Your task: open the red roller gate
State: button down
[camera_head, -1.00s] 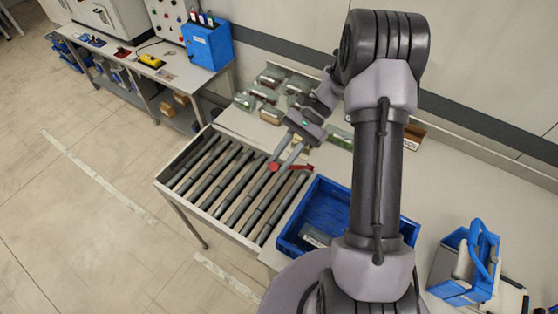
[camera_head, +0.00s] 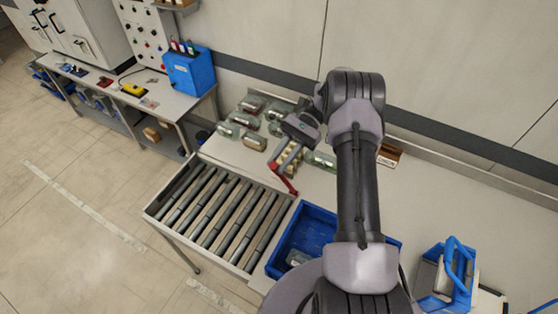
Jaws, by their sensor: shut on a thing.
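The red roller gate (camera_head: 285,182) is a thin red bar at the back right corner of the roller conveyor (camera_head: 172,224). It slants down to the right in the picture, with a round red end at its upper left. My gripper (camera_head: 282,161) reaches down to that upper left end from the back right, and its two fingers are shut on the gate. The exact contact is small and partly hidden by the fingers. The rollers in front of the gate are bare.
A blue crate (camera_head: 318,222) with something greyish inside stands right of the conveyor, partly behind my arm. Several clear packages (camera_head: 252,141) lie on the table behind. A blue carrier (camera_head: 447,272) stands at the right. The table (camera_head: 400,205) between is clear.

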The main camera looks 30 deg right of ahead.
jog(key=c, duration=1.2)
grip_release()
jog(key=shift+c, duration=0.2)
jog(key=shift+r, duration=0.1)
notch_tip(320, 180, up, 2)
jog(key=shift+w+d+r+b, duration=0.1)
jog(key=shift+r+b, duration=0.1)
jog(key=shift+b, duration=0.2)
jog(key=s+a+r+b, duration=0.2)
jog(key=s+a+b, duration=0.1)
jog(key=s, duration=1.2)
jog(key=shift+s+a+r, duration=0.15)
jog(key=shift+s+r, duration=0.05)
jog(key=shift+s, duration=0.2)
